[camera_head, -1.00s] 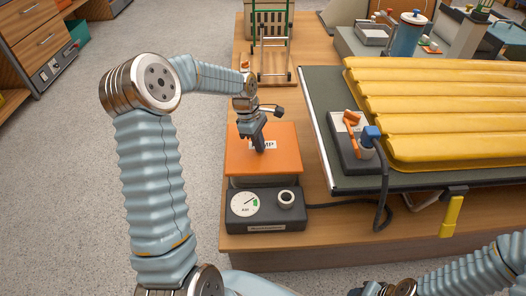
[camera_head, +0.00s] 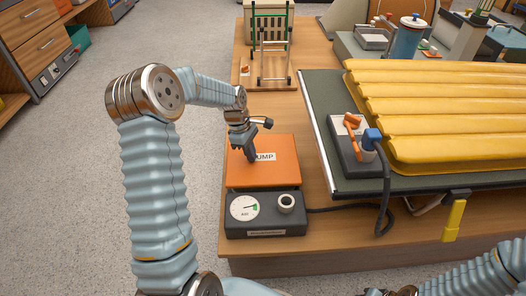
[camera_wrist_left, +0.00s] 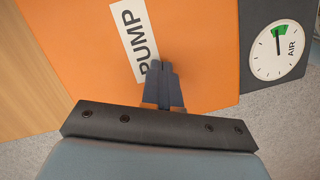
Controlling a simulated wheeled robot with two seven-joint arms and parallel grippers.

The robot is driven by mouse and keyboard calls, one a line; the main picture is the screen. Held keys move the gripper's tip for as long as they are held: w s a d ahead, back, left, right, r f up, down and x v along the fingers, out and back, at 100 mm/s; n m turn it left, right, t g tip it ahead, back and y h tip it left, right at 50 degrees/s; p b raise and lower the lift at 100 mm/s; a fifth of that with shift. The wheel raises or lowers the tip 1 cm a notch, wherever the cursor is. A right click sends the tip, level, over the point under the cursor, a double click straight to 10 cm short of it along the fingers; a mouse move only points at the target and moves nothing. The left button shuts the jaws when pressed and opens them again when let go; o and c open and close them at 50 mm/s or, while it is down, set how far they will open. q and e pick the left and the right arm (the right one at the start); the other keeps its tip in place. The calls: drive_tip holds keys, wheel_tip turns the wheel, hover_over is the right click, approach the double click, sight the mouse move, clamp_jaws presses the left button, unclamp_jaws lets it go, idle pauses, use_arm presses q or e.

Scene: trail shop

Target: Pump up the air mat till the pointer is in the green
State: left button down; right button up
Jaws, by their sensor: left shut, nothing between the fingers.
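My left gripper (camera_head: 252,159) is shut and empty, its tips on or just over the orange pump plate (camera_head: 275,173) beside the PUMP label; contact is hard to tell. The wrist view shows the shut fingers (camera_wrist_left: 164,68) at the label. The plate sits low, almost level with the dark gauge box (camera_head: 267,224) in front. The pointer of the round air gauge (camera_head: 243,208) points toward the green patch; in the wrist view the gauge (camera_wrist_left: 280,50) shows it at the green. The yellow air mat (camera_head: 440,110) lies ridged at right. My right gripper is out of view.
A blue plug (camera_head: 372,138) with a dark hose (camera_head: 384,195) sits by an orange-handled valve (camera_head: 352,123) at the mat's corner. Bare wooden bench (camera_head: 310,172) shows between pump and mat.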

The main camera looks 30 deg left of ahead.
use_arm(q)
drive_tip(key=shift+s+a+f, duration=0.1)
drive_tip(key=p+v, duration=0.2)
drive_tip(key=v, duration=1.1)
drive_tip(key=shift+r, duration=0.4)
